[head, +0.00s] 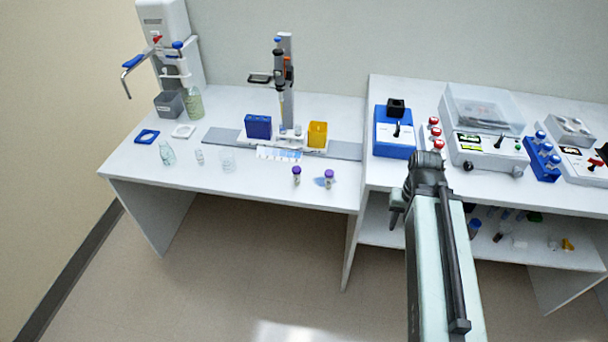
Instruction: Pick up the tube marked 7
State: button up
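Two small tubes with purple caps stand upright near the front edge of the left bench: a left tube (296,175) and a right tube (329,179). A blue patch lies on the bench by the right one. Their markings are too small to read, so I cannot tell which is 7. My arm rises at the lower right, in front of the right bench. What seems to be part of my gripper (397,206) shows as a small dark shape left of the arm, right of both tubes and apart from them. Its fingers cannot be made out.
A pipette stand (287,90) with a blue box (258,127) and a yellow box (317,134) stands behind the tubes. Glassware, including a clear bottle (167,153), is at left. The right bench holds a blue device (394,135) and other instruments. Its lower shelf holds small items.

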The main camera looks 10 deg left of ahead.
aim_at(296, 170)
jog(key=z, duration=2.4)
jog(key=k, duration=2.6)
jog(key=u, duration=2.55)
jog(key=i, duration=1.45)
